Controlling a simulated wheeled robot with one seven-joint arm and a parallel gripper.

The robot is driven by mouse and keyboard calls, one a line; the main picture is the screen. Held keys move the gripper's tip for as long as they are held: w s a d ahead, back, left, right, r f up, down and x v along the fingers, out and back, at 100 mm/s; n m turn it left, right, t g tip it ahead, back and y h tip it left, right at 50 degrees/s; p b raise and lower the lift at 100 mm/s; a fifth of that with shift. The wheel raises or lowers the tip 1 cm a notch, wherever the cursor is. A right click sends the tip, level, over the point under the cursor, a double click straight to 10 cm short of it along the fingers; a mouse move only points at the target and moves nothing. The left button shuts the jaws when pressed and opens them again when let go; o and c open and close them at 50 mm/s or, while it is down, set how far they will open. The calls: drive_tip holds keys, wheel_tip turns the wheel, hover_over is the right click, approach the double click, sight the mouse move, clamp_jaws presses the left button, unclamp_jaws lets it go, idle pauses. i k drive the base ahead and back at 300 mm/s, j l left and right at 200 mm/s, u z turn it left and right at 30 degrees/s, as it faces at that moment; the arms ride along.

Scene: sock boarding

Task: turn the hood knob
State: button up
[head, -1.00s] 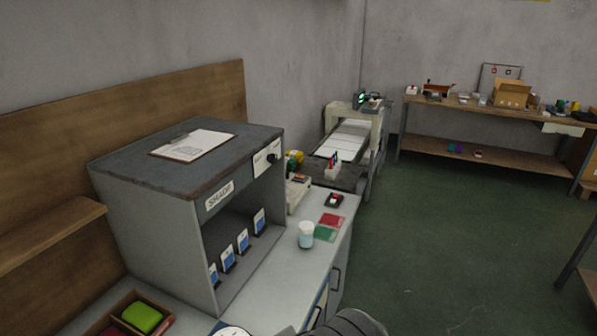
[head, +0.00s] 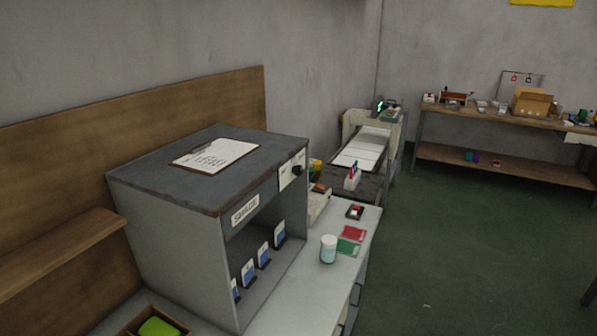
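The hood (head: 165,225) is a grey box on the bench, labelled "SHADE" on its front, with a dark top. The hood knob (head: 297,170) is a small black round knob on a white plate (head: 286,178) at the upper right of the hood's front. Several blue-and-white cards stand inside the hood's open front. I cannot tell the knob's exact setting at this size. My gripper is not in view.
A clipboard (head: 214,155) lies on the hood. On the bench (head: 290,297) are a white-lidded jar (head: 328,249), red and green swatches (head: 350,239) and a wooden tray (head: 137,321). A conveyor (head: 362,150) stands behind. Green floor (head: 450,260) is clear at right.

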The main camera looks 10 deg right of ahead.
sight(297, 170)
drive_tip(key=i+l+z, duration=0.25)
drive_tip(key=i+l, duration=0.6)
drive_tip(key=l, duration=0.05)
